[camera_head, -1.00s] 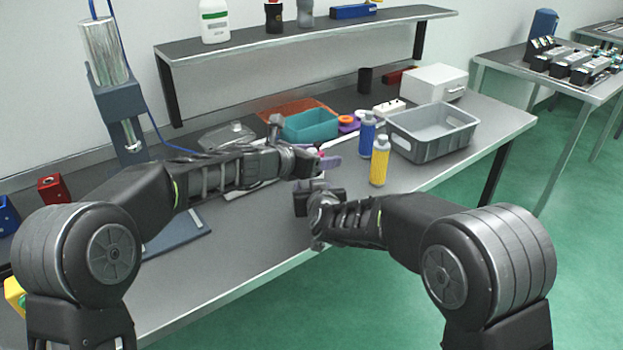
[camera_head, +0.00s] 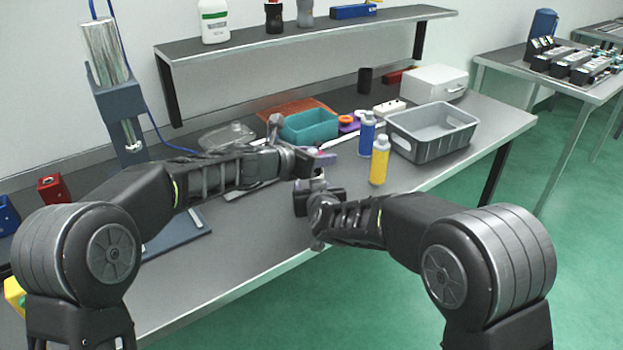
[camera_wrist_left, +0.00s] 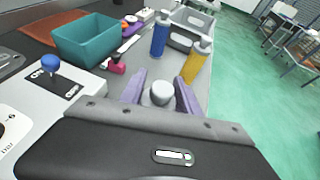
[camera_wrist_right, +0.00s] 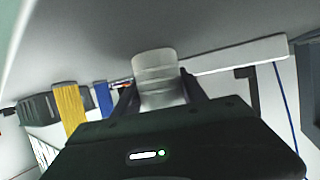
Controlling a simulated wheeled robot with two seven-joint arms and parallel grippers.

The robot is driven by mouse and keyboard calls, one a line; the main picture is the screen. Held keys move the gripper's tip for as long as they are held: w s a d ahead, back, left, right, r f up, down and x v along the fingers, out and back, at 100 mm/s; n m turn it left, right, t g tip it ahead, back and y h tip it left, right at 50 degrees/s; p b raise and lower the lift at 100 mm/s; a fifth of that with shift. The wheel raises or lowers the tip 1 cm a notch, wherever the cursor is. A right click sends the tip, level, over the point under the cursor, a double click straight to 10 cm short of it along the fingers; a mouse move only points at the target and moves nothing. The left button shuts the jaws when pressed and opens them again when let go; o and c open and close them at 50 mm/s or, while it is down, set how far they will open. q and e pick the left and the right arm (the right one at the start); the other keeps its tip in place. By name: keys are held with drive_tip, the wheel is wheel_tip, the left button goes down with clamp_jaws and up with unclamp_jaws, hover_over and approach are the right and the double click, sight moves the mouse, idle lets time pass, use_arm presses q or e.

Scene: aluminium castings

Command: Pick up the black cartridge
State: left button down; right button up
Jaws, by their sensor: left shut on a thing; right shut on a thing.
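A dark, black-looking cylinder (camera_head: 365,80) stands upright at the back of the bench; I cannot tell if it is the black cartridge. My left gripper (camera_head: 322,160), with purple fingers, is shut on a pale grey cylinder (camera_wrist_left: 161,93), whose rounded end shows between the fingers in the left wrist view. My right gripper (camera_head: 317,185) is just below it, shut on a pale cylinder (camera_wrist_right: 159,80) in the right wrist view. The grippers are close together over the bench, perhaps on the same piece. Its lower body is hidden.
A blue cartridge (camera_head: 367,134) and a yellow cartridge (camera_head: 380,160) stand right of my grippers. Behind are a teal bin (camera_head: 310,127) and a grey crate (camera_head: 440,140). A shelf (camera_head: 330,35) overhangs the back. The bench front (camera_head: 270,235) is bare.

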idle(0.5)
use_arm(q)
wheel_tip(320, 180, up, 18)
idle(0.5)
idle(0.4)
use_arm(e)
drive_tip(key=o, duration=1.5)
drive_tip(key=v, duration=1.2)
